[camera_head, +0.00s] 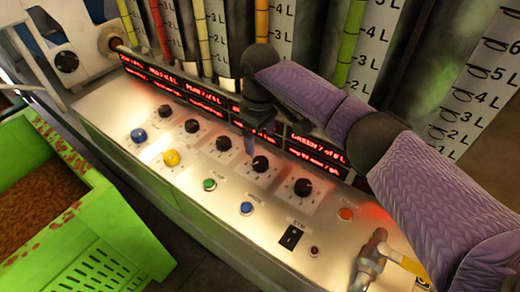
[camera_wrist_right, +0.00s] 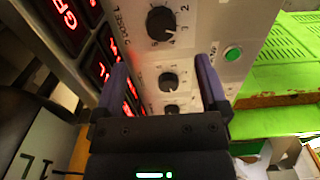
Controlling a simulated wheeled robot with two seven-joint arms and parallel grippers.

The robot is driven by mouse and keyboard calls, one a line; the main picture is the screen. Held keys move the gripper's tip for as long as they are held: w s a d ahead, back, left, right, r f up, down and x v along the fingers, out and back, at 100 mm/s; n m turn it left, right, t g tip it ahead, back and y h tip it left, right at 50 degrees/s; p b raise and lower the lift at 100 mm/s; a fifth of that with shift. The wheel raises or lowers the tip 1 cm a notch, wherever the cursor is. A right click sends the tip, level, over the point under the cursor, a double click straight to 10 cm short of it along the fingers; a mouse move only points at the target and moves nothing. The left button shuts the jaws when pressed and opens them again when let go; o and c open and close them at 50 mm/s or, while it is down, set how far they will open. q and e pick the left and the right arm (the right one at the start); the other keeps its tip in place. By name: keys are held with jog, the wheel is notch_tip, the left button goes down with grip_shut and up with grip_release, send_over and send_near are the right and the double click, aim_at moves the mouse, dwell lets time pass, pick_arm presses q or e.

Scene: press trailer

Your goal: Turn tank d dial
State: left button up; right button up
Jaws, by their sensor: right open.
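A row of black dials runs along the sloped metal panel (camera_head: 330,232). Their tank letters are too small to read, so I cannot tell which is tank d's. My right gripper (camera_head: 249,142) points down at the panel, just behind and left of the fourth dial from the left (camera_head: 260,163). The third dial (camera_head: 222,143) is further left. In the right wrist view the open fingers (camera_wrist_right: 163,86) are apart, with a dial (camera_wrist_right: 168,80) showing between them and a larger dial (camera_wrist_right: 160,20) beyond the tips. No contact is visible. My left gripper is not in view.
Red-lit displays (camera_head: 318,155) and tall tank gauges stand behind the dials. A green button (camera_head: 209,184), blue button (camera_head: 246,208) and black switch (camera_head: 291,237) sit in front. A tap (camera_head: 371,262) is at the front right, a green bin (camera_head: 105,235) at the left.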

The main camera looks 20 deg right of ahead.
aim_at(260, 161)
notch_tip(260, 161, down, 7)
jog(key=shift+r+b, duration=0.2)
jog(key=shift+b, duration=0.8)
jog(key=shift+s+f, duration=0.1)
jog(key=shift+f, duration=0.45)
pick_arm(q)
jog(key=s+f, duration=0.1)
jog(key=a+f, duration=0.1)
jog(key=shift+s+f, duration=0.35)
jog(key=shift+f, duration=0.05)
pick_arm(e)
jog(key=shift+c, duration=0.2)
grip_shut()
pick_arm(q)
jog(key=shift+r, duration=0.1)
